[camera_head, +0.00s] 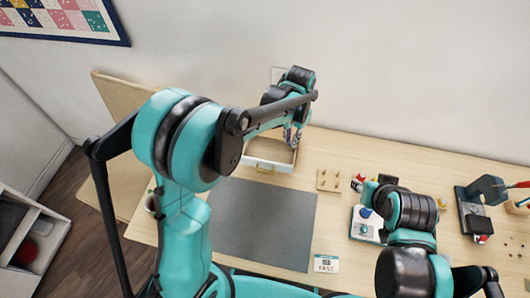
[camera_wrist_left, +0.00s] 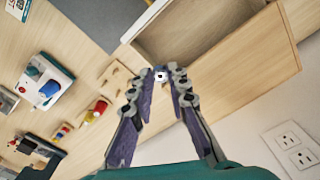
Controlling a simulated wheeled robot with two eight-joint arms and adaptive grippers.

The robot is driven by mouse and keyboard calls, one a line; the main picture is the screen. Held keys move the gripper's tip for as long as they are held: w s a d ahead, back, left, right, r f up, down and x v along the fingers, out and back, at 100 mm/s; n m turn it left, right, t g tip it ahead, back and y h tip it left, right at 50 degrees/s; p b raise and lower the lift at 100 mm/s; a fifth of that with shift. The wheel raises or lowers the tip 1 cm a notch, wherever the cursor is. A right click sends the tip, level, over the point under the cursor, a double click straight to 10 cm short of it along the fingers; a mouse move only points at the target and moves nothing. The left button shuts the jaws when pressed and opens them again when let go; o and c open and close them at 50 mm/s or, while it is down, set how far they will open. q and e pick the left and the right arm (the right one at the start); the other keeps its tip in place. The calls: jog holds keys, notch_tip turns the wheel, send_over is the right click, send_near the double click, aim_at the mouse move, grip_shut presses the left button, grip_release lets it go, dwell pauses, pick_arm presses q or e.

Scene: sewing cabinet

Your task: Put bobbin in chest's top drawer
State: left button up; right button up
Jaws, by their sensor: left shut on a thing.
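My left gripper (camera_head: 292,136) is shut on a small white bobbin with a dark centre (camera_wrist_left: 160,76), pinched between the fingertips in the left wrist view. The chest's drawer (camera_head: 263,166) stands open at the back of the table, and the gripper is over its far right part. In the left wrist view the open drawer (camera_wrist_left: 146,17) lies just above the fingertips, beside the pale wooden chest (camera_wrist_left: 238,82). The bobbin's height over the drawer is hard to tell. The arm covers much of the chest in the head view.
A grey mat (camera_head: 265,225) lies in front of the drawer. A small peg board (camera_head: 328,182) stands to its right. Farther right are a white and blue device (camera_head: 365,222) and a dark sewing machine (camera_head: 480,205). A FAST card (camera_head: 326,263) lies near the front.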

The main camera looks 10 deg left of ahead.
pick_arm(q)
jog(key=b, duration=0.1)
send_over(268, 159)
notch_tip(268, 159, down, 4)
jog(key=shift+d+f, duration=0.1)
jog(key=shift+f, duration=0.15)
jog(key=shift+f+b, duration=0.75)
jog(key=shift+f, duration=1.3)
jog(key=shift+f, duration=0.2)
jog(key=o, duration=0.4)
jog(key=shift+r, duration=0.1)
